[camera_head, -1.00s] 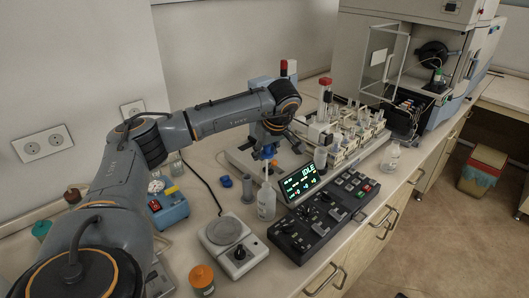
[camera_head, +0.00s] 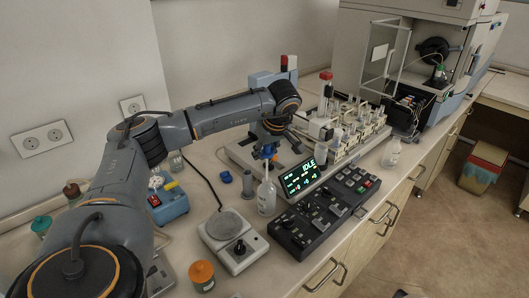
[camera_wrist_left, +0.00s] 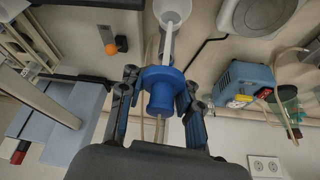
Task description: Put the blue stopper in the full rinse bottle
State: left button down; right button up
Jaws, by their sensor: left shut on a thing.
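My left gripper (camera_head: 268,150) is shut on the blue stopper (camera_wrist_left: 161,88), above a clear rinse bottle (camera_head: 266,198) on the bench. The stopper also shows as a small blue patch in the head view (camera_head: 265,154). A thin pale tube (camera_wrist_left: 168,42) runs from the stopper to the bottle's mouth (camera_wrist_left: 172,10); I cannot tell how far it reaches inside. The stopper is above the neck, apart from it. A second clear bottle (camera_head: 391,151) stands at the right, near the bench edge.
A control panel with an IDLE screen (camera_head: 301,176) stands close right of the bottle. A grey stirrer plate (camera_head: 232,240) is in front, left. A blue cap (camera_head: 226,177) and blue cylinder (camera_head: 247,183) stand left of the bottle. A rack of vials (camera_head: 352,128) is behind.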

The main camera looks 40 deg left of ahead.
aim_at(265, 181)
pick_arm(q)
jog(key=shift+f+b, duration=2)
jog(key=shift+f, duration=1.7)
jog(key=c, duration=1.1)
grip_release()
jog(key=shift+o, duration=1.3)
jog(key=v, duration=1.2)
jog(key=shift+f, duration=0.1)
